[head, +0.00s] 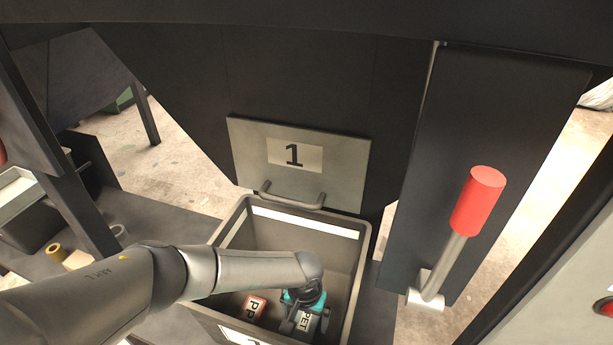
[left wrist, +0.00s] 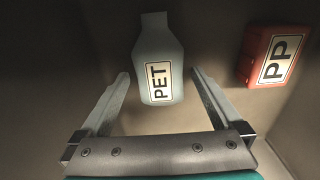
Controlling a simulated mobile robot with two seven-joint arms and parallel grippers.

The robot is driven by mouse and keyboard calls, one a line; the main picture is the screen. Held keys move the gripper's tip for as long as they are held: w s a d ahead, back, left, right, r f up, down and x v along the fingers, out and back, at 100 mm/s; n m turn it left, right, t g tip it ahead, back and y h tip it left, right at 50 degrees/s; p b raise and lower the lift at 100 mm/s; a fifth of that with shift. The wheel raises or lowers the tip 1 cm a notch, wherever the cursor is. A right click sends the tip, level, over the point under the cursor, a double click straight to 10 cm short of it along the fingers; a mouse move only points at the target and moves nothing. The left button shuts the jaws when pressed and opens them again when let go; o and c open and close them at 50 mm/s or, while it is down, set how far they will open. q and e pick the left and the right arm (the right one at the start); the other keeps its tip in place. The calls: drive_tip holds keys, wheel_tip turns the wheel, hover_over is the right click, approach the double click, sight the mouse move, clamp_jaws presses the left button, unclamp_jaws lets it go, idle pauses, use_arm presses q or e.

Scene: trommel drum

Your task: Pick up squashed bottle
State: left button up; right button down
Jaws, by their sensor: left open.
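The squashed bottle (left wrist: 158,60) is a pale grey-blue flattened bottle with a white PET label. It lies on the floor of the grey bin (head: 363,240). In the head view only its labelled part (head: 307,321) shows beside my gripper. My left gripper (head: 297,322) reaches down into the bin. In the left wrist view its two fingers (left wrist: 162,88) are open, one on each side of the bottle's lower body, with gaps between. My right gripper is not in view.
A red block labelled PP (left wrist: 277,56) lies in the bin near the bottle; it also shows in the head view (head: 252,307). Bin walls surround my gripper. A hatch marked 1 (head: 340,170) stands behind the bin. A red-handled lever (head: 478,200) is at right.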

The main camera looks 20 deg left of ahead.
use_arm(q)
drive_tip(key=c, duration=1.3)
